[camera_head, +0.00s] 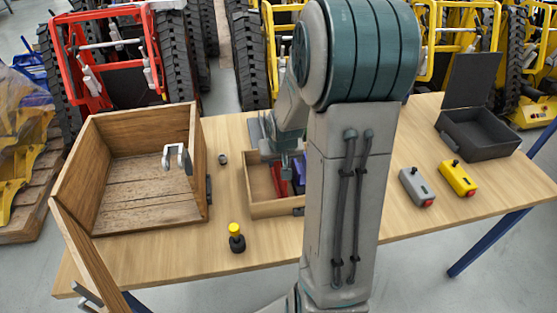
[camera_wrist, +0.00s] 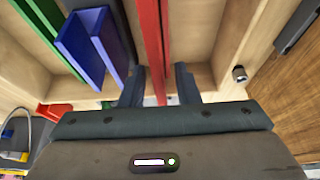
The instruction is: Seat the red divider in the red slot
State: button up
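A wooden tray (camera_head: 275,209) sits mid-table, partly hidden by my arm. Inside it, the red divider (camera_head: 279,180) and a blue piece (camera_head: 299,172) show. In the wrist view, the red divider (camera_wrist: 152,40) appears as a tall red strip, with a second thin red strip close along its right side; I cannot tell which is slot marking. My gripper (camera_wrist: 160,75) is over the tray, its two fingers apart on either side of the red strips. A gap shows at the right finger, and no grip is visible. The divider's lower edge is hard to make out.
A blue divider (camera_wrist: 80,50) and green strips (camera_wrist: 30,30) lie left of the fingers. A large open wooden box (camera_head: 150,213) stands left on the table, a yellow-topped knob (camera_head: 236,238) in front. Two control boxes (camera_head: 417,187) and a dark open case (camera_head: 480,135) stand right.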

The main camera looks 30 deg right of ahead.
jog(key=p+v, duration=0.1)
jog(key=v, duration=1.1)
jog(key=shift+a+r, duration=0.1)
jog(key=s+a+r+n+g+y, duration=0.1)
jog(key=s+a+r+n, duration=0.2)
jog(key=s+a, duration=0.9)
jog(key=shift+s+a, duration=0.25)
jog(key=shift+s, duration=0.95)
